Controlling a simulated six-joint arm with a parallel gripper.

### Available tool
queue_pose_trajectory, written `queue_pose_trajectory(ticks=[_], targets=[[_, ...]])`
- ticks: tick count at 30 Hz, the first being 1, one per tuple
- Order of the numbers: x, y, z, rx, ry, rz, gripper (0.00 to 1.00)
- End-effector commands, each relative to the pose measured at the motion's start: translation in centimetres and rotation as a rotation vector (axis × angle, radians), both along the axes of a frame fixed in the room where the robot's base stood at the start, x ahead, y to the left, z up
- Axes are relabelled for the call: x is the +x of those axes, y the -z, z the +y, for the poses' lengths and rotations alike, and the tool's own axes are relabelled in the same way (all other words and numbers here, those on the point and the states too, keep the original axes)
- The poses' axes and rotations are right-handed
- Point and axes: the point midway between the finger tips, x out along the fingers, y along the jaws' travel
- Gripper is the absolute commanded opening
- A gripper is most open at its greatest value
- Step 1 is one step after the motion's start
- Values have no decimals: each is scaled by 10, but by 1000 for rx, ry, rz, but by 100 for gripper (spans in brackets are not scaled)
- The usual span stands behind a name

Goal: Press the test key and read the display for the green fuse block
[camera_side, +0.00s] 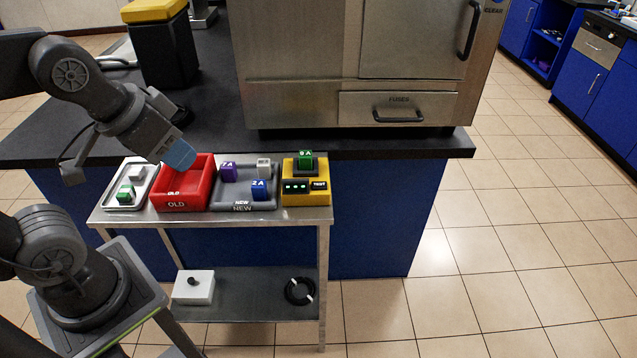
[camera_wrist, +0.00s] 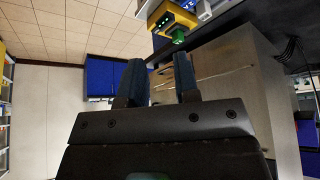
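The yellow tester (camera_side: 291,200) stands at the right end of the steel cart in the side view. The green fuse block (camera_side: 306,158), marked with an amp label, sits upright in the dark socket on top. The small black display (camera_side: 296,188) shows lit characters too small to read. The test key (camera_side: 319,185) is right of the display. In the wrist view the tester (camera_wrist: 176,17) and green block (camera_wrist: 178,39) are at the top, beyond the fingertips. My gripper (camera_wrist: 158,62) is open and empty. In the side view its blue fingers (camera_side: 180,154) are above the red bin, left of the tester.
The red OLD bin (camera_side: 182,208) and grey NEW tray (camera_side: 225,203) lie between a metal tray (camera_side: 108,204) and the tester. The NEW tray holds purple, blue and whitish blocks. A steel cabinet with a FUSES drawer (camera_side: 398,108) stands behind.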

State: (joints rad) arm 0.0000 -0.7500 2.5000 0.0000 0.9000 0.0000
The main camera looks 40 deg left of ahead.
Motion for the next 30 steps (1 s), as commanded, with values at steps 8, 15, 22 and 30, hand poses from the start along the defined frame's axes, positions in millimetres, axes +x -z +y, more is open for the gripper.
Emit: queue_pose_trajectory(ticks=[8,15,22,30], targets=[[0,0,0,0,0,0,2],[0,0,0,0,0,0,0],[0,0,0,0,0,0,0],[0,0,0,0,0,0,0]])
